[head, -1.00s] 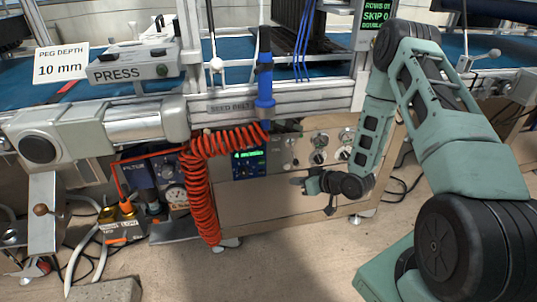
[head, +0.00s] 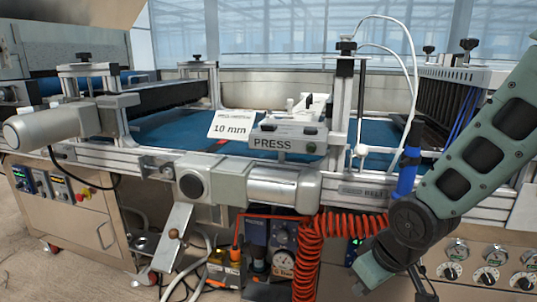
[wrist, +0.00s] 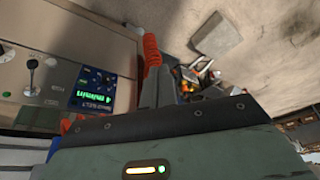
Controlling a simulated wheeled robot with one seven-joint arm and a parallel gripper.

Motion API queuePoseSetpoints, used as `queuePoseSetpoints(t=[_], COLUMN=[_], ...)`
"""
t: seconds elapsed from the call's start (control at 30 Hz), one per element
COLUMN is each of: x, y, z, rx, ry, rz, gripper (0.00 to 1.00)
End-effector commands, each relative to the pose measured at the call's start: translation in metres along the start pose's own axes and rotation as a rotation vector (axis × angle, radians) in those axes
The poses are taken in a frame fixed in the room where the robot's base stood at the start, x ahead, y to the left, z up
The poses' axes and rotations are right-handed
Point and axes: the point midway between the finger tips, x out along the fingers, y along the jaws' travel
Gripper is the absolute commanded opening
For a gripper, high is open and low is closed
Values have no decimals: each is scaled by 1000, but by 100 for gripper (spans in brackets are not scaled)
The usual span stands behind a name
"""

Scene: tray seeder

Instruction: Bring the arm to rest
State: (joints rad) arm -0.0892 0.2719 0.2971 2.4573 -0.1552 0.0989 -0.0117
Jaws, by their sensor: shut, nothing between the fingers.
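My arm comes down from the right edge of the head view, in front of the tray seeder's frame and red coiled hose. Its lower part runs to the bottom of the picture, and the fingertips cannot be made out there. In the wrist view my gripper (wrist: 158,75) is shut and empty, its two grey fingers close together. The fingers point past the red hose (wrist: 152,48) toward the floor. A control panel with a green display (wrist: 92,90) is left of the fingers; I cannot tell the exact gap.
The seeder carries a PRESS unit (head: 290,138), a "10 mm" card (head: 231,125) and a blue belt (head: 180,125). The red coiled hose (head: 308,260) hangs close to my arm. Gauges and knobs (head: 488,274) are at lower right. Open floor (head: 25,240) lies at lower left.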

Motion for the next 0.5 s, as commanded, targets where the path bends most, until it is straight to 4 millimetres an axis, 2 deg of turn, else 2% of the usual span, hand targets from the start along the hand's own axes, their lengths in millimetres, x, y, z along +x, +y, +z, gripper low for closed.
queuePoseSetpoints(t=[0.03, 0.2, 0.47, 0.5], x=[-18, -60, -113, -126], y=[-23, -76, -127, -124], z=[8, 47, 107, 99], rx=[-29, -78, -146, -136], ry=[-34, -159, -305, -306], rz=[-5, -26, -57, -56], gripper=[0, 0, 0, 0])
